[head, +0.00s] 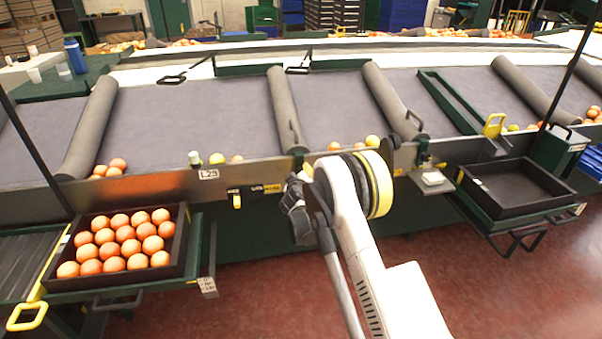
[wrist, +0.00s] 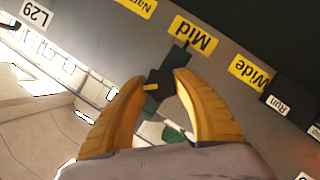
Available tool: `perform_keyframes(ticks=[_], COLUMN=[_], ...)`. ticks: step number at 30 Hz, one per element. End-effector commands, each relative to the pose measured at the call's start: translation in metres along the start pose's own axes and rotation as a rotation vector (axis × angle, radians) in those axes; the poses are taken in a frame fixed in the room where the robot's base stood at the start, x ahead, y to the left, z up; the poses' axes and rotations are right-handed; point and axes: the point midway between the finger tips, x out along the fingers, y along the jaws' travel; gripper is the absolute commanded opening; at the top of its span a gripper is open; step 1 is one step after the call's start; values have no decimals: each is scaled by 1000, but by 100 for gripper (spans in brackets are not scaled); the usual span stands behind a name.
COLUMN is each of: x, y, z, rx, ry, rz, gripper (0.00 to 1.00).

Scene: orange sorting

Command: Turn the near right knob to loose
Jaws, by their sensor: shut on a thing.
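In the wrist view a small dark knob (wrist: 160,87) with a yellow pointer sits on the grey panel, between the tips of my gripper (wrist: 160,80). Its two yellow-brown fingers are closed around the knob, one on each side. The yellow pointer mark points to the left in this view. Yellow labels "Mid" (wrist: 193,37) and "Wide" (wrist: 250,71) lie beyond the knob; a third is cut off at the top edge. I read no "loose" label. In the head view my gripper (head: 293,205) is at the machine's front panel and hides the knob there.
An "L29" plate (head: 208,174) and another yellow-marked control (head: 237,200) are left of my gripper. A crate of oranges (head: 73,262) stands at left; an empty black tray (head: 535,186) is at right. The grey belt (head: 190,110) runs behind. Red floor (head: 480,270) is clear at right.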

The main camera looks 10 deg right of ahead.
Motion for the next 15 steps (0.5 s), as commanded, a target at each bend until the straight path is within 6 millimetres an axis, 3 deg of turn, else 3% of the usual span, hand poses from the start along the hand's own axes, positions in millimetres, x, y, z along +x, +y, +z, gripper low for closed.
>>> perform_keyframes(ticks=[15], x=[0], y=[-1], z=[-1], rx=[-447], ry=[1], rz=[185], gripper=[4])
